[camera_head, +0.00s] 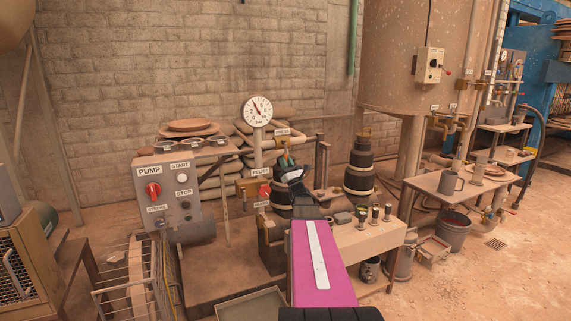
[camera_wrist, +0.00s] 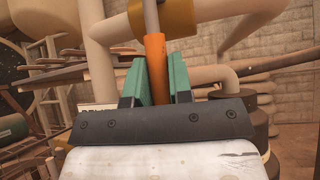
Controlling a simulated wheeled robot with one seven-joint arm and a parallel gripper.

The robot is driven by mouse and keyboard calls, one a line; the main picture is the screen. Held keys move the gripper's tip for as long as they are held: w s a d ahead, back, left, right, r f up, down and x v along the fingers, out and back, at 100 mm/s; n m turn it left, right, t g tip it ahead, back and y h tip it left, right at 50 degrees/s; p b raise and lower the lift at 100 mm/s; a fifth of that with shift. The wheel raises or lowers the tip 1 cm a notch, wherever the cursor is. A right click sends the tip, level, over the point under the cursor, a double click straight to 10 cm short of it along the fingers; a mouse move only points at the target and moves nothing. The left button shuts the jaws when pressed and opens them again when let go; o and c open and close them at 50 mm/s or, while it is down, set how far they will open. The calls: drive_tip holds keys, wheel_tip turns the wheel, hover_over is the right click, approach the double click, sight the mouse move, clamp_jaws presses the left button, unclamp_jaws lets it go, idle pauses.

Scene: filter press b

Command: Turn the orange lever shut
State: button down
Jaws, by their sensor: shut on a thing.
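The orange lever (camera_wrist: 156,62) stands upright in the wrist view, between the two green fingers of my gripper (camera_wrist: 161,75). Its upper end meets a grey rod by a brass valve body (camera_wrist: 163,20) on the pale pipe. My gripper is shut on the lever, and its black palm hides the lever's lower end. In the head view my gripper (camera_head: 287,163) is at the pipework below the pressure gauge (camera_head: 257,111), just right of the RELIEF label (camera_head: 261,171). The lever is too small and covered to make out clearly there.
The grey pump box (camera_head: 171,190) with red and white knobs stands left of my arm. A red handle (camera_head: 264,191) sits just below and left of my gripper. A dark ringed cylinder (camera_head: 359,172) stands right. A bench (camera_head: 360,240) with small valves is close on the right.

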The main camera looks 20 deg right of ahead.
drive_tip(key=c, duration=1)
unclamp_jaws()
drive_tip(key=shift+c, duration=0.2)
drive_tip(key=v, duration=1)
drive_tip(key=shift+s+f, duration=0.25)
drive_tip(key=shift+f, duration=0.05)
